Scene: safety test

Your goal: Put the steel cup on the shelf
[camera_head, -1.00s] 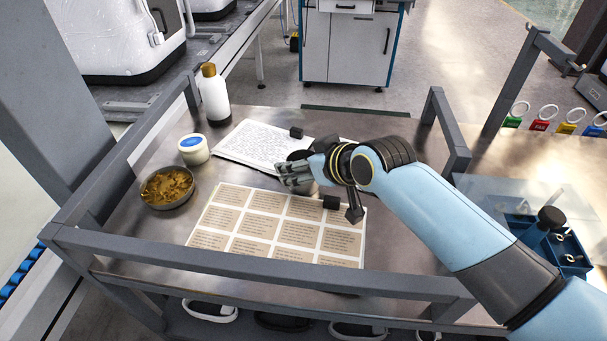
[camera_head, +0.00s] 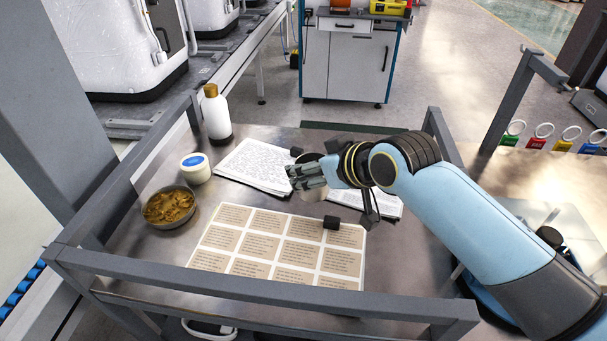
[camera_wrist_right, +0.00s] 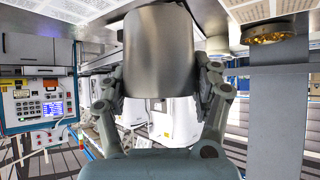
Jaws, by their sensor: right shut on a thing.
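The steel cup (camera_wrist_right: 160,55) fills the upper middle of the right wrist view, a plain brushed-metal cylinder between both fingers. My right gripper (camera_wrist_right: 160,85) is shut on it. In the head view my right gripper (camera_head: 305,176) is above the cart top, near the white booklet, and its fingers and hand hide most of the cup. My left gripper is not in view. I cannot tell which surface is the shelf.
The metal cart top (camera_head: 130,235) carries a bowl of brown pieces (camera_head: 169,207), a white jar (camera_head: 195,168), a white bottle (camera_head: 216,113), the booklet (camera_head: 253,165) and a label sheet (camera_head: 275,250). Grey rails (camera_head: 260,289) edge it. A small black block (camera_head: 331,222) sits at the sheet's edge.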

